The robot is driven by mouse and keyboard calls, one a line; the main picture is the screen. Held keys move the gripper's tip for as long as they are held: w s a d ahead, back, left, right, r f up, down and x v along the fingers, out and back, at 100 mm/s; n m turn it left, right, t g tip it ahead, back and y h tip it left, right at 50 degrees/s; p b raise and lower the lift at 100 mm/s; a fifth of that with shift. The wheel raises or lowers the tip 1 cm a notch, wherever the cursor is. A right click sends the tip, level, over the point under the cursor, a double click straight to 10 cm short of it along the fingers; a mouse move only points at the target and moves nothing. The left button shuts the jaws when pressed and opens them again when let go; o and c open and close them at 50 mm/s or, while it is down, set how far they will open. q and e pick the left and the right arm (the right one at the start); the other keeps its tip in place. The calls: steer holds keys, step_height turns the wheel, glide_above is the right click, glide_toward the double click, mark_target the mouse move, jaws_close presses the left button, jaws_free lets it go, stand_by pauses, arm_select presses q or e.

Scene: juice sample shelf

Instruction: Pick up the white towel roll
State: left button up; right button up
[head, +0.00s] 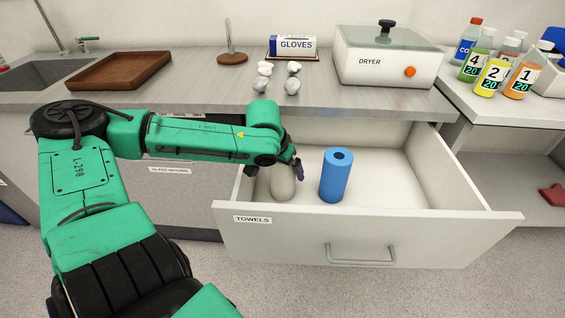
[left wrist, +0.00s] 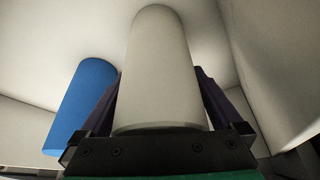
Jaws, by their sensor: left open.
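The white towel roll (head: 283,186) stands in the open drawer (head: 470,224) labelled TOWELS, near its left side. My left gripper (head: 286,170) is over the white roll, whose top it partly hides in the head view. In the left wrist view the white roll (left wrist: 160,62) lies between the two dark fingers of the left gripper (left wrist: 160,92). The fingers are open, one on each side of it; I cannot tell whether they touch it. My right gripper is not in view.
A blue roll (head: 335,176) stands in the drawer just right of the white one. The drawer's right part is empty. The countertop (head: 360,101) overhangs the drawer's back and carries a dryer (head: 385,60), a gloves box (head: 292,46) and a wooden tray (head: 120,70).

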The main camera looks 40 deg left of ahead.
arm_select(q)
steer(key=shift+r, duration=0.1)
steer(key=c, duration=1.4)
